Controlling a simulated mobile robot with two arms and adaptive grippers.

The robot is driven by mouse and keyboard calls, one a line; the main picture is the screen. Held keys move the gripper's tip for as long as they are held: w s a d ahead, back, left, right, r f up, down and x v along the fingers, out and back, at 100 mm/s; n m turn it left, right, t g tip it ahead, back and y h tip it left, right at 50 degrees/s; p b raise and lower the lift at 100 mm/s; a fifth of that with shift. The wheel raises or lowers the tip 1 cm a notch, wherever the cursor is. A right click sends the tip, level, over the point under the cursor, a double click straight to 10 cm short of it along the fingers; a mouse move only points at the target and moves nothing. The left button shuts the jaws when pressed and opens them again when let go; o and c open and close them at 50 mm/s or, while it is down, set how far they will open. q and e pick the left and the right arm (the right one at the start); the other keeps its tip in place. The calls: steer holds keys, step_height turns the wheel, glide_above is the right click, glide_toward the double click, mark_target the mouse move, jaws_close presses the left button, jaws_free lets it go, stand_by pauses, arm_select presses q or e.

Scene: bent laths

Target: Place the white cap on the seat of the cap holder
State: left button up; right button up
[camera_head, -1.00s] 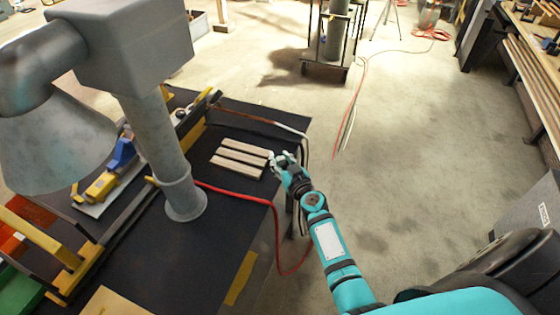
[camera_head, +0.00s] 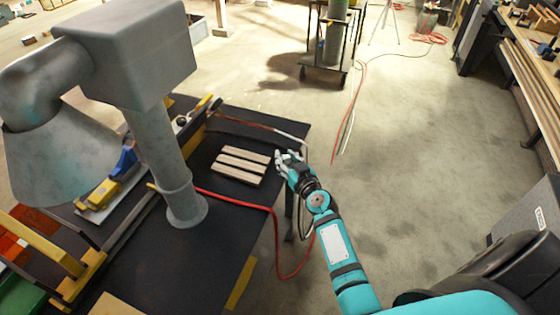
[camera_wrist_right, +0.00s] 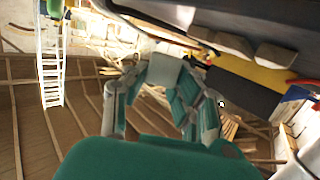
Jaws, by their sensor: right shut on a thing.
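In the head view the cap cannot be told apart from the pale fingertips. I cannot make out the cap holder or its seat in either view. My left gripper is not in view.
Several pale laths (camera_head: 242,163) lie side by side on the table. A large grey machine (camera_head: 160,130) covers much of the left. A red cable (camera_head: 235,201) crosses the table and hangs over its edge.

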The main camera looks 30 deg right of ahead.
steer(key=s+d+b, duration=0.2)
steer(key=s+d, duration=0.2)
steer(key=d, duration=0.2)
steer(key=s+d+r+b, duration=0.1)
steer(key=s+d+b, duration=0.1)
steer(key=d, duration=0.4)
steer(key=shift+s, duration=0.85)
